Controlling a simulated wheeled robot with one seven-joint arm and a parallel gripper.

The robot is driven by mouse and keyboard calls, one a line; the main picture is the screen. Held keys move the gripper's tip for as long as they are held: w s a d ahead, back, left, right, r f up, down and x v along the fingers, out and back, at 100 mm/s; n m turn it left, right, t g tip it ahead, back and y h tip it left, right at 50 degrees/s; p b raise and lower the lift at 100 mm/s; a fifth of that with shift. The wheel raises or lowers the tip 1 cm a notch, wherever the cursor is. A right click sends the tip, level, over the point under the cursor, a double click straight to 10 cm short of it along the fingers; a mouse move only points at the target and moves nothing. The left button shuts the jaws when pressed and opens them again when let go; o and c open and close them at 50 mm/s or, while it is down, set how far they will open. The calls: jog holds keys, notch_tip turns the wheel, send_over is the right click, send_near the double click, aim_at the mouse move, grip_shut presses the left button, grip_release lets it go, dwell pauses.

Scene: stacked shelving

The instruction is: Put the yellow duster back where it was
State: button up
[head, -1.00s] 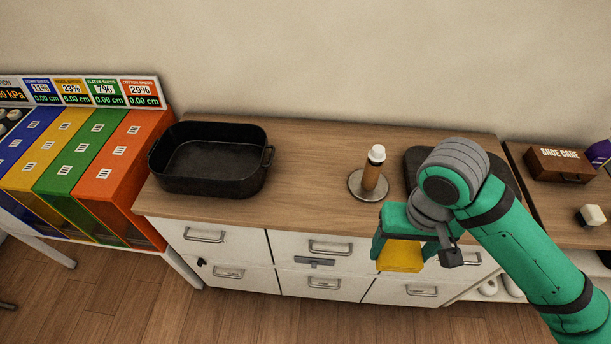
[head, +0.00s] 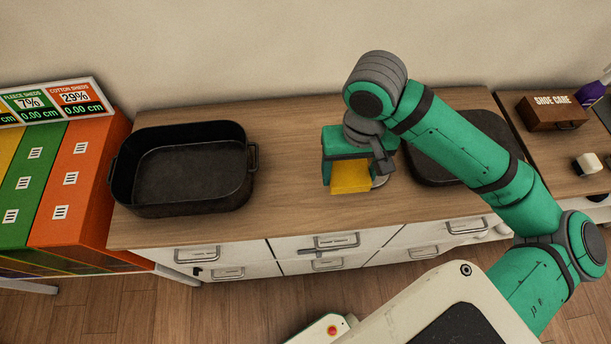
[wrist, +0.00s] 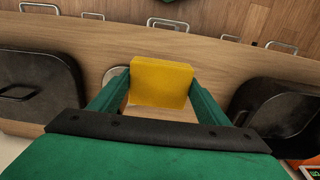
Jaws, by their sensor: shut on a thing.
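The yellow duster (head: 351,178) is a yellow block held between the fingers of my gripper (head: 347,165). The wrist view shows the duster (wrist: 161,82) with one green finger on each side of it. The gripper is over the middle of the wooden cabinet top (head: 285,190), and I cannot tell how high the duster is above it. A round metal disc (head: 381,182) shows partly just right of the duster; it also shows beside the left finger in the wrist view (wrist: 113,74). The brown bottle-like item seen on the disc earlier is hidden.
A deep black pan (head: 122,185) stands on the left of the top, and a flat dark tray (head: 428,168) on the right, partly behind my arm. A shoe care box (head: 548,113) and a small white-topped block (head: 587,164) are farther right. Bare wood lies between pan and gripper.

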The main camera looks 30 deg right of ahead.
aim_at(308, 186)
jog(key=w+a+f, duration=0.1)
jog(key=w+f, duration=0.1)
jog(key=w+a+f, duration=0.3)
jog(key=w+f, duration=0.1)
jog(key=w, duration=0.1)
jog(key=shift+a+f, duration=0.2)
jog(key=shift+f, duration=0.05)
jog(key=shift+w+a+f, duration=0.4)
jog(key=shift+a+f, duration=0.05)
jog(key=shift+f, duration=0.15)
jog(key=shift+w+f, duration=0.15)
jog(key=shift+f, duration=1.6)
jog(key=shift+f, duration=0.1)
jog(key=o, duration=1)
